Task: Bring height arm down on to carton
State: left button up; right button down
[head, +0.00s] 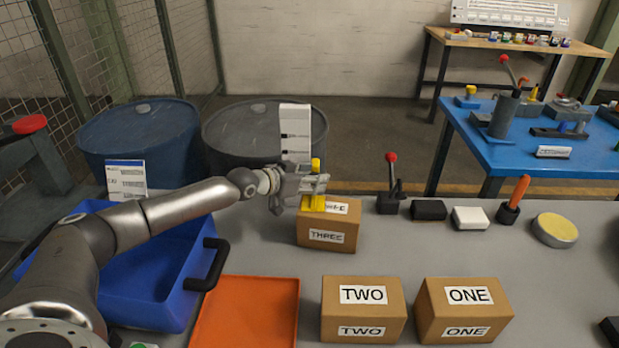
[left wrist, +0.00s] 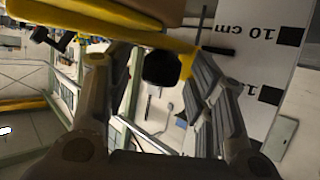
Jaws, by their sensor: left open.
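The yellow height arm (head: 314,203) is at the top of the carton marked THREE (head: 327,237) in the head view. In the left wrist view the yellow arm (left wrist: 100,28) runs along the brown carton (left wrist: 150,8) with no clear gap, but I cannot tell whether they touch. A black knob (left wrist: 162,68) at the arm's end sits between my fingers. My left gripper (head: 312,186) is open around the knob region and partly hides the arm. The white height scale (head: 296,132) stands behind; its 10 cm mark shows upside down in the left wrist view (left wrist: 278,30). My right gripper is out of view.
Cartons TWO (head: 362,308) and ONE (head: 465,308) stand at the front of the grey table. An orange tray (head: 246,315) and a blue bin (head: 150,270) lie left. A red-knobbed lever (head: 390,190) stands right of carton THREE. Two drums (head: 140,140) stand behind.

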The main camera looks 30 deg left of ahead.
pick_arm(q)
jog(key=shift+s, duration=0.1)
jog(key=v, duration=1.2)
jog(key=shift+f, duration=0.1)
